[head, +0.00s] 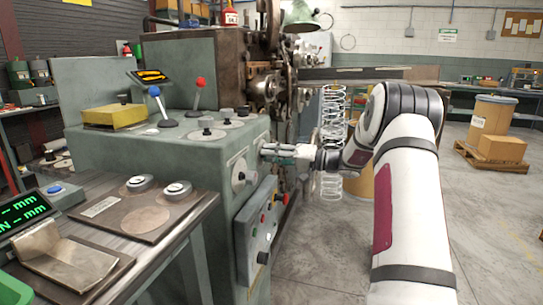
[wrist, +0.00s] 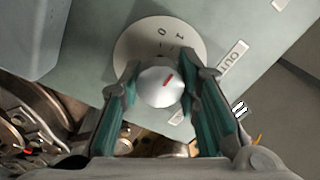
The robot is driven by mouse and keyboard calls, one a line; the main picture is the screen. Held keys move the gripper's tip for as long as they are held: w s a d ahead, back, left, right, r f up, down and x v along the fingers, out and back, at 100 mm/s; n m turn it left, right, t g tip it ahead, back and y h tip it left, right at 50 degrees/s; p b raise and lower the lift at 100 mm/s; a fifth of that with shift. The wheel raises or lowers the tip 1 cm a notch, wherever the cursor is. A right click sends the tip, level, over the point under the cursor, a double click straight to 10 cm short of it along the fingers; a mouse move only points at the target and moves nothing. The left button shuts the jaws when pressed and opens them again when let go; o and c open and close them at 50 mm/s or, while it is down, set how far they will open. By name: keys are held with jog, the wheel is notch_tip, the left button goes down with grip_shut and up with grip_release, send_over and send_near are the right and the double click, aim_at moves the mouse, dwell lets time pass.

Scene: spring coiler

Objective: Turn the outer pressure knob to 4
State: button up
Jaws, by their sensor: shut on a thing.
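The outer pressure knob (wrist: 160,88) is a pale round cap with a red mark pointing up and to the right in the wrist view. It sits on a pale round dial plate (wrist: 135,45) with small digits, including a 0 and a 1; other digits are hidden by the knob and fingers. A label beside it starts "OUT" (wrist: 233,57). My gripper (wrist: 163,82) has one green-padded finger on each side of the knob and is shut on it. In the head view my gripper (head: 280,150) is at the right face of the green machine, covering the knob.
Another knob with a round plate (head: 241,173) is on the same machine face (head: 225,160), left of my gripper. A control box (head: 262,225) juts out below. A tall coil spring (head: 332,125) stands behind my arm.

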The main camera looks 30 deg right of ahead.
jog(key=m+p, duration=0.2)
jog(key=m, duration=0.2)
jog(key=shift+r+m+p, duration=0.1)
jog(key=shift+m+p, duration=0.2)
jog(key=shift+m, duration=0.1)
jog(key=m+p, duration=0.3)
jog(key=m, duration=0.1)
jog(key=m+p, duration=0.2)
jog(key=m, duration=0.2)
jog(key=shift+p, duration=0.3)
jog(key=shift+m+p, duration=1.2)
jog(key=shift+m, duration=1)
jog(key=shift+f, duration=0.2)
jog(key=o, duration=1.2)
